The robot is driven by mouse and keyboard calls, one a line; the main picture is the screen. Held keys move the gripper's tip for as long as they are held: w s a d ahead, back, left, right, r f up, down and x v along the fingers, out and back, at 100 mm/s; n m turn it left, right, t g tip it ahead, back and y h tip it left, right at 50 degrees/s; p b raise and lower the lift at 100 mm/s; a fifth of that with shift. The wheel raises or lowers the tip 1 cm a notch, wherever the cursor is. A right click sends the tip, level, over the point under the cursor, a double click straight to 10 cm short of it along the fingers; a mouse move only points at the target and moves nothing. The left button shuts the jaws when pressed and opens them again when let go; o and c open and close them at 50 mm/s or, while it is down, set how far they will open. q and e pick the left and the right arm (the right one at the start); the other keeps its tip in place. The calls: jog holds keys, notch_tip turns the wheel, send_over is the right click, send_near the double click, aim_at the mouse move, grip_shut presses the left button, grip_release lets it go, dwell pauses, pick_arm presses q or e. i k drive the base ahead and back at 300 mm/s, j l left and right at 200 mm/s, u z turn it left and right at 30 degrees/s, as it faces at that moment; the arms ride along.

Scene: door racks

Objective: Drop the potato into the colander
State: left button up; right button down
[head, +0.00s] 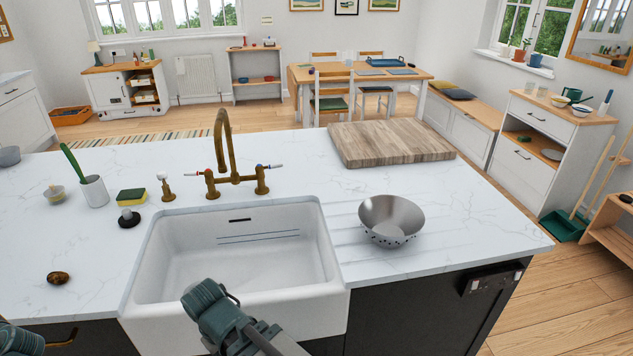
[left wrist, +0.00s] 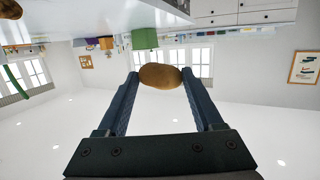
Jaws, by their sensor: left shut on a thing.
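The brown oval potato (left wrist: 160,76) is between the two fingertips of my left gripper (left wrist: 159,78) in the left wrist view, and the gripper is shut on it. The head view does not show this gripper or the held potato. The metal colander (head: 392,218) stands upright on the white counter, right of the sink, and its bowl looks empty. My right gripper's fingers are not seen; only arm parts show at the bottom of the head view.
The white sink (head: 235,250) with a brass tap (head: 228,160) lies left of the colander. A wooden board (head: 388,143) lies behind the colander. A small dark brown object (head: 58,277), a sponge (head: 131,196) and a white cup (head: 94,191) stand at left. Counter right of the colander is clear.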

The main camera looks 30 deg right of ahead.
aim_at(389, 226)
jog(key=z, duration=1.55)
jog(key=i+l, duration=0.1)
jog(key=l, duration=0.5)
jog(key=l+z, duration=0.1)
jog(key=l, duration=0.5)
jog(key=i+l, duration=0.15)
jog(key=l, duration=0.45)
